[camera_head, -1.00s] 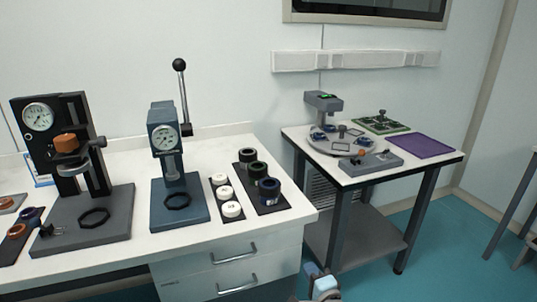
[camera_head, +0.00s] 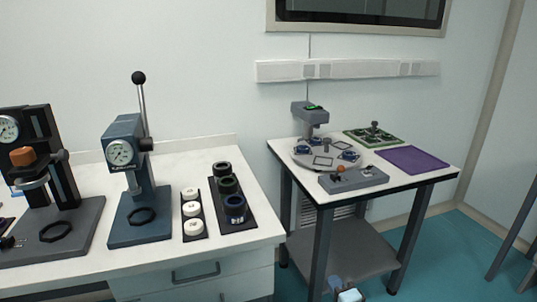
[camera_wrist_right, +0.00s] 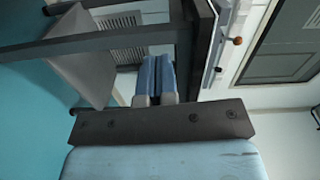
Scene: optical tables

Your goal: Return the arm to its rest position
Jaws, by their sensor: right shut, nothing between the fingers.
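My right gripper (camera_wrist_right: 154,80) shows in the right wrist view with its two blue fingers together and nothing between them. It points toward the dark legs and grey lower shelf of the side table (camera_wrist_right: 80,62), apart from them as far as I can tell. In the head view only a small light-blue and white part of my right arm or gripper (camera_head: 347,294) shows at the bottom edge, in front of the side table's lower shelf (camera_head: 345,265). My left gripper is in neither view.
The white bench (camera_head: 265,220) at left bears a blue lever press (camera_head: 125,152), a black press (camera_head: 65,195), white pucks and dark rings. The side table (camera_head: 400,190) bears a round turntable device (camera_head: 300,155), a purple mat (camera_head: 412,160) and a green board (camera_head: 375,138).

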